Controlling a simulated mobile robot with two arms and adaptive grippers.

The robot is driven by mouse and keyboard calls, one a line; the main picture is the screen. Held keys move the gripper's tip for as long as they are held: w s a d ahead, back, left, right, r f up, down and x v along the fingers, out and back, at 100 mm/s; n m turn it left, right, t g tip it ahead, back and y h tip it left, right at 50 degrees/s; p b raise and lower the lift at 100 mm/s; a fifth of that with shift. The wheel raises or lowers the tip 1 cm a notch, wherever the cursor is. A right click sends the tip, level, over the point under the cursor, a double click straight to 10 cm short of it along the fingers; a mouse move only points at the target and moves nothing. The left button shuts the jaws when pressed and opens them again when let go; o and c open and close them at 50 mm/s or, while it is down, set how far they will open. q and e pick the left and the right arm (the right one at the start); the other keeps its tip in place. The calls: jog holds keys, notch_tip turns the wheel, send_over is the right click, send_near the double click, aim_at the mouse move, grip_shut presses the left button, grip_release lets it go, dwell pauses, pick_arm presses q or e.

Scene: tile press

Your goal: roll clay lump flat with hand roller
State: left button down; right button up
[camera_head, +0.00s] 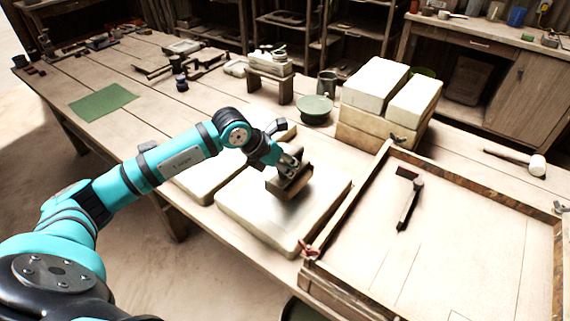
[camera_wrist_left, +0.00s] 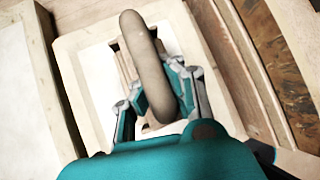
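My left gripper (camera_head: 290,160) is low over a pale square slab (camera_head: 325,205) on the table. Its fingers are closed around the upper part of a brown, block-like tool (camera_head: 289,184), which I take to be the hand roller. In the left wrist view, the fingers (camera_wrist_left: 160,90) lie on either side of a long, rounded grey-brown handle (camera_wrist_left: 145,55), with the pale slab (camera_wrist_left: 85,85) below. I cannot make out a separate clay lump; anything under the tool is hidden. My right gripper is not in view.
A wooden-framed tray (camera_head: 440,265) with a dark hammer-like tool (camera_head: 408,200) lies right of the slab. Stacked pale blocks (camera_head: 375,88), a green bowl (camera_head: 315,109) and a small stand (camera_head: 270,85) are behind. A mallet (camera_head: 535,164) lies far right. The table's left part is mostly clear around a green mat (camera_head: 103,102).

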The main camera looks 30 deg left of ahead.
pick_arm(q)
jog(key=shift+w+a+f+b, duration=0.15)
jog(key=shift+a+b, duration=0.35)
jog(key=shift+a, duration=1.2)
jog(key=shift+d, duration=0.85)
notch_tip(320, 180, up, 7)
jog(key=p, duration=0.4)
notch_tip(320, 180, down, 4)
jog(key=b, duration=0.4)
jog(key=shift+w, duration=0.15)
